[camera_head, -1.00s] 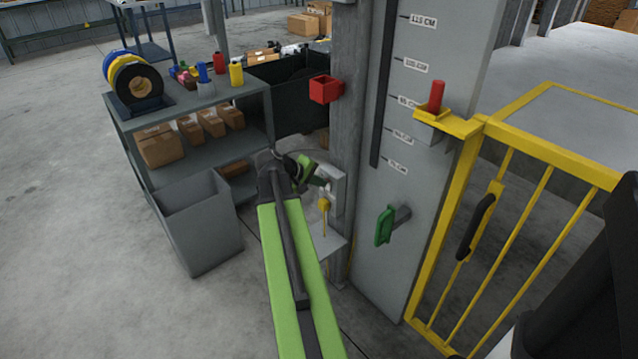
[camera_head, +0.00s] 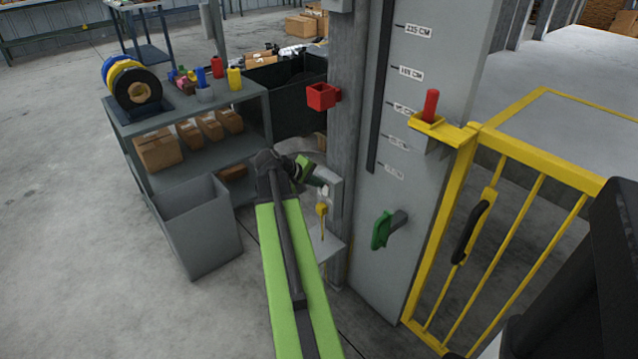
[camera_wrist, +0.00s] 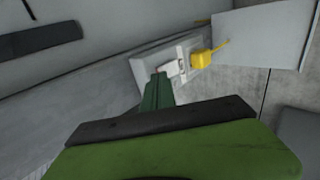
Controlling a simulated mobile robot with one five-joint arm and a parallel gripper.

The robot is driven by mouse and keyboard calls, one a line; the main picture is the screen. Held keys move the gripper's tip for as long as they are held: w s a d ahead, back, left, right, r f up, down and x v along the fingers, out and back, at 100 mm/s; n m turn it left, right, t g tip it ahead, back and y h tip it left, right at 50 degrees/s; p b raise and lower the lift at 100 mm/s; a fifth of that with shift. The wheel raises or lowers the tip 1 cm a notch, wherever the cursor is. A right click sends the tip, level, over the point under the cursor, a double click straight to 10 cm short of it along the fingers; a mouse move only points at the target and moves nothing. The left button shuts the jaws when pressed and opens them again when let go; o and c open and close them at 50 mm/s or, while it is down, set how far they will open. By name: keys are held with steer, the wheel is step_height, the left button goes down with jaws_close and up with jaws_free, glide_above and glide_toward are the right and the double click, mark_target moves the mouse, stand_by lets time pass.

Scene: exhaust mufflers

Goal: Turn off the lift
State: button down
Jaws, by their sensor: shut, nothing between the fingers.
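The lift column (camera_head: 410,150) is a tall grey panel with a dark slot and centimetre labels. A green handle (camera_head: 383,230) sticks out of its lower front. On the grey post to its left is a light grey switch box (camera_head: 335,195), with a yellow piece (camera_head: 322,208) on it. In the wrist view the box shows as a pale plate (camera_wrist: 142,66) with a white switch (camera_wrist: 172,69) beside the yellow piece (camera_wrist: 202,60). My gripper (camera_head: 322,184) is shut and empty, its tips at the box close to the switch. I cannot tell whether they touch it.
A yellow gate (camera_head: 545,155) stands at the right, with a red piece (camera_head: 430,105) on its post bracket. A red box (camera_head: 322,96) is fixed to the grey post. A shelf (camera_head: 190,115) and a grey bin (camera_head: 200,230) stand left of my arm.

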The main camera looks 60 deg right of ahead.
steer(key=shift+a, duration=0.1)
steer(key=p+v, duration=0.8)
steer(key=v, duration=0.5)
steer(key=shift+p, duration=0.35)
steer(key=shift+w+f, duration=0.1)
steer(key=shift+f, duration=0.05)
